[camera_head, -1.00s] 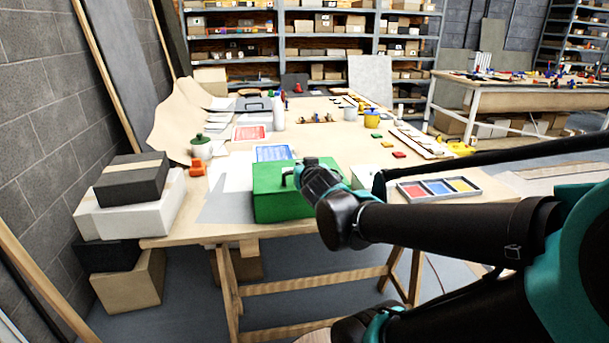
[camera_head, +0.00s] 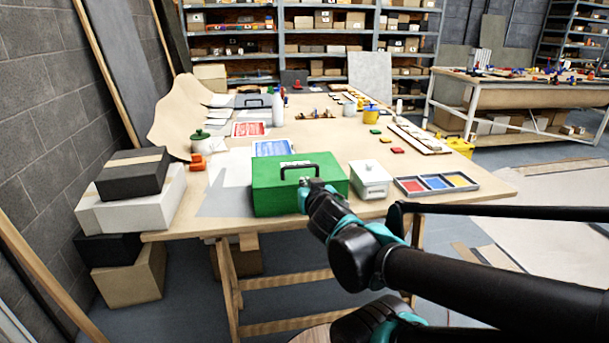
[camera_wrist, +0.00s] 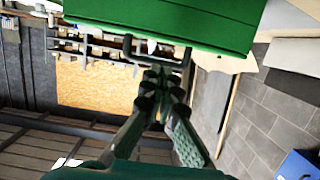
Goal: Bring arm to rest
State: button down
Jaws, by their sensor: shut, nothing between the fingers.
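My arm reaches in from the right in the head view. My gripper (camera_head: 305,187) is at the front right face of the green box (camera_head: 265,200), below its dark handle (camera_head: 299,166); I cannot tell if it touches the box. In the wrist view my gripper's fingers (camera_wrist: 160,85) are together with nothing between them. The green box (camera_wrist: 190,22) fills the top of that view, beyond the fingertips.
Stacked boxes (camera_head: 132,180) stand at the left. The floor right of the table is largely clear.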

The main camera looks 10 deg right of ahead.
jog(key=s+d+f+m+g+h, duration=0.1)
jog(key=s+d+f+g, duration=0.25)
jog(key=f, duration=0.45)
jog(key=s+d+f+g+h, duration=0.1)
jog(key=s+d+f+g, duration=0.3)
jog(key=f, duration=0.4)
jog(key=s+a+f+n+g+y, duration=0.1)
jog(key=s+a+f+g, duration=0.1)
jog(key=s+f+g, duration=0.1)
jog(key=shift+s+f+y, duration=0.4)
jog(key=shift+s+f, duration=0.15)
jog(key=shift+f, duration=0.25)
jog(key=shift+a+g, duration=0.1)
jog(key=shift+g, duration=0.15)
